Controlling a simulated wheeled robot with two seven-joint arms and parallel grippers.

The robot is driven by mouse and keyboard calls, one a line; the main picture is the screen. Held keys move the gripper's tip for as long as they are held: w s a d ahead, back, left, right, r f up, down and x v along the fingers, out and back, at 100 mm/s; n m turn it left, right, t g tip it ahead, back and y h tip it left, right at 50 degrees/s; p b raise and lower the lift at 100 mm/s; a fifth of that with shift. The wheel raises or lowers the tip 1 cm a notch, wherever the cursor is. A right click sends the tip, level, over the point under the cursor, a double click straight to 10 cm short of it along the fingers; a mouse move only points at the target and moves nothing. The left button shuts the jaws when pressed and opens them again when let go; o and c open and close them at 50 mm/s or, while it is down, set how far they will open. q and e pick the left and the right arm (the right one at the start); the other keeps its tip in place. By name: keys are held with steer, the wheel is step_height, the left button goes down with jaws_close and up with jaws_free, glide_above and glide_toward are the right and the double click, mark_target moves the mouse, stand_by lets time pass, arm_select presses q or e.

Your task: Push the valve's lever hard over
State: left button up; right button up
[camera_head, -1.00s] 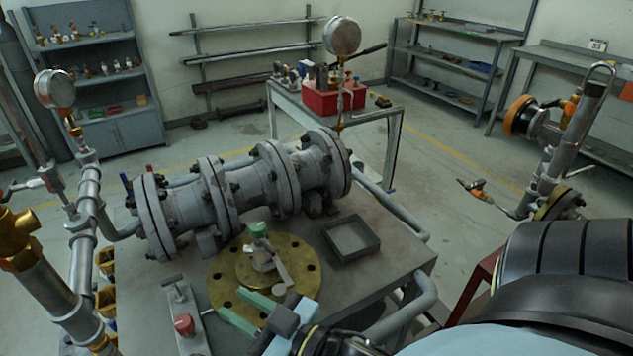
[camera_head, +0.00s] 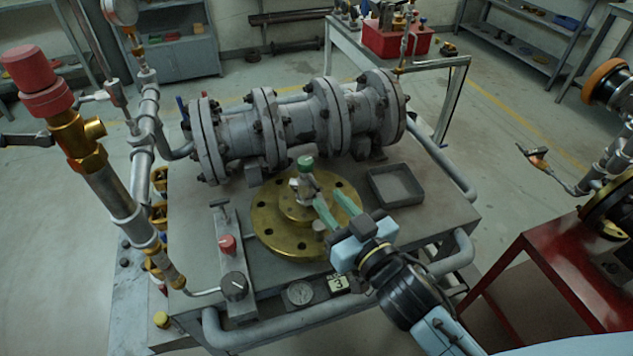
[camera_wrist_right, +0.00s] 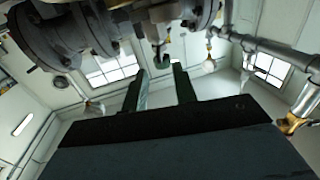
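The valve (camera_head: 304,187) stands on a round brass flange (camera_head: 268,223) on the grey bench, with a green cap on top. Its lever (camera_head: 319,226) points toward the front of the bench; its grey knob shows beside my finger, and part of the lever is hidden. My right gripper (camera_head: 328,195) reaches in from the lower right, its two green fingers apart and empty. The nearer finger is close to the lever; I cannot tell whether they touch. My left gripper is not in view.
A large flanged grey pipe (camera_head: 290,125) lies behind the valve. A shallow dark tray (camera_head: 396,186) is right of it. A panel with a red button (camera_head: 227,244) is to the left, and piping with a red-capped brass fitting (camera_head: 75,125) rises further left.

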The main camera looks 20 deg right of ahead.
mark_target(319, 188)
steer(key=x, duration=0.5)
steer(key=shift+w, duration=0.15)
steer(key=shift+w+a, duration=0.15)
steer(key=shift+w, duration=0.3)
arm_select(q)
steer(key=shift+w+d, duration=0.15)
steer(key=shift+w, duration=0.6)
arm_select(e)
steer(key=shift+w, duration=0.1)
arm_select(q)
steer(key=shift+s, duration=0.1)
arm_select(e)
steer(key=shift+c, duration=0.5)
steer(key=c, duration=0.5)
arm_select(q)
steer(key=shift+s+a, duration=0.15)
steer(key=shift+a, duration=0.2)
arm_select(e)
jaws_close()
